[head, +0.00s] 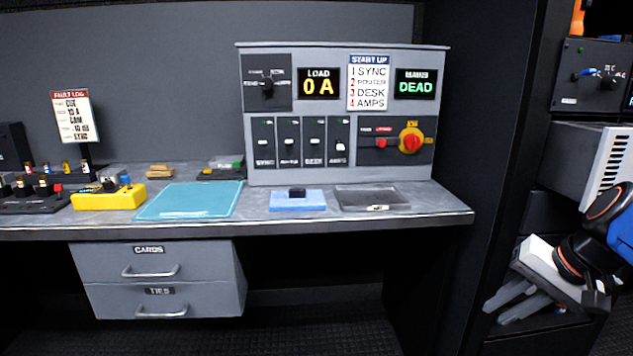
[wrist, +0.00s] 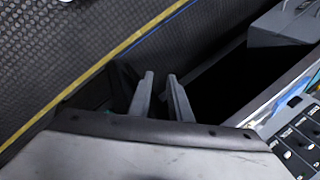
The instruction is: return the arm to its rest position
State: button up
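My gripper (head: 493,313) is at the lower right of the head view, in front of the dark rack and to the right of the desk. Its two grey fingers point down and to the left, with a gap between them. In the wrist view the fingers (wrist: 160,78) stand apart with nothing between them. My arm (head: 590,250), with its blue and black joints, comes in from the right edge; most of it is out of view.
The grey desk (head: 350,222) carries a power panel (head: 345,115), a teal mat (head: 190,200), a yellow box (head: 108,198), a blue block (head: 297,201) and a shallow tray (head: 371,198). A grey rack unit (head: 580,160) juts out above my gripper.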

jog(key=s+a+f+n+h, duration=0.3)
jog(key=s+a+f+n, duration=0.3)
jog(key=n, duration=0.1)
jog(key=shift+s+f, duration=0.3)
jog(key=shift+a, duration=0.1)
dwell(1.2)
